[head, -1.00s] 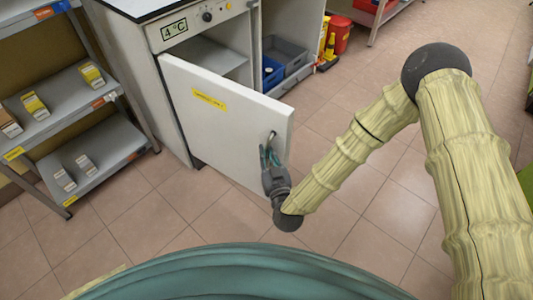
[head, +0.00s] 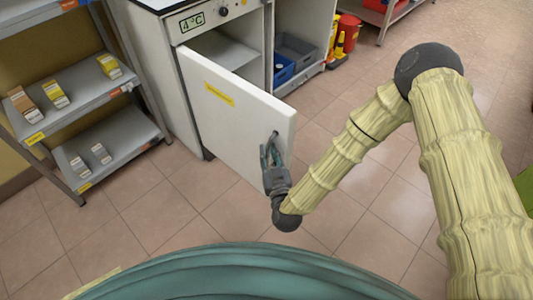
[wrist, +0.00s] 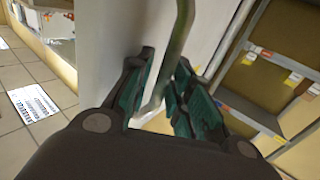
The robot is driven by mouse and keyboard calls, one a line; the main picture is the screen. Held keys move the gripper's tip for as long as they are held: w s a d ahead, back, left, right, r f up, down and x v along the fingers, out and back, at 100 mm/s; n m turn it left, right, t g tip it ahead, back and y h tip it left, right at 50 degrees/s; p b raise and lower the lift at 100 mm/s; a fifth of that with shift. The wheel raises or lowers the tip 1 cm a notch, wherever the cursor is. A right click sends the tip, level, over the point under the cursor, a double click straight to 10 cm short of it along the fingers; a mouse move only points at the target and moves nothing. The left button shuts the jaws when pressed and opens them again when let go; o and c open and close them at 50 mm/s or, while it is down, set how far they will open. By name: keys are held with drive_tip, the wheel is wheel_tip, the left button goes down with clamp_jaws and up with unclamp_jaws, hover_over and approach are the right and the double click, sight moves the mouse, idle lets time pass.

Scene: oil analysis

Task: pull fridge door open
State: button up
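The white fridge door (head: 235,120), with a yellow label, stands well open, swung out from the fridge cabinet (head: 170,70) that has a 4°C display. The door's metal handle (head: 275,136) is near its free edge. My gripper (head: 270,155) is at this handle. In the wrist view, the bent handle (wrist: 183,25) runs between the two teal finger pads of my gripper (wrist: 165,65), which are drawn in around it. Small gaps show beside the bar, so how firm the contact is cannot be seen. The door face (wrist: 105,45) also fills part of the wrist view.
A grey shelf rack (head: 85,95) with small boxes stands left of the fridge. An open cabinet with a blue bin (head: 283,67) is to the right, with a red container (head: 349,30) beyond. Tiled floor in front of the door is clear.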

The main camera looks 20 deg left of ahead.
drive_tip(key=shift+o, duration=0.2)
drive_tip(key=shift+a, duration=0.2)
drive_tip(key=v, duration=1.2)
drive_tip(key=shift+d, duration=0.1)
drive_tip(key=s+d+f+m+g+h, duration=0.1)
drive_tip(key=s+d+f+g+h, duration=0.25)
drive_tip(key=d+f, duration=0.45)
drive_tip(key=s+d+f+m+g+h, duration=0.1)
drive_tip(key=s+d+f+g+h, duration=0.1)
drive_tip(key=d+f+g, duration=0.6)
drive_tip(key=s+d+f+m+h, duration=0.1)
drive_tip(key=s+d, duration=0.2)
drive_tip(key=d, duration=0.3)
drive_tip(key=s+d+m+h, duration=0.1)
drive_tip(key=s+d+h, duration=0.15)
drive_tip(key=d, duration=0.35)
drive_tip(key=s+d+m+g, duration=0.3)
drive_tip(key=s+d+g, duration=0.1)
drive_tip(key=s+d, duration=0.45)
wheel_tip(320, 180, up, 19)
drive_tip(key=p, duration=1.8)
drive_tip(key=shift+a+h, duration=0.3)
drive_tip(key=shift+h, duration=0.1)
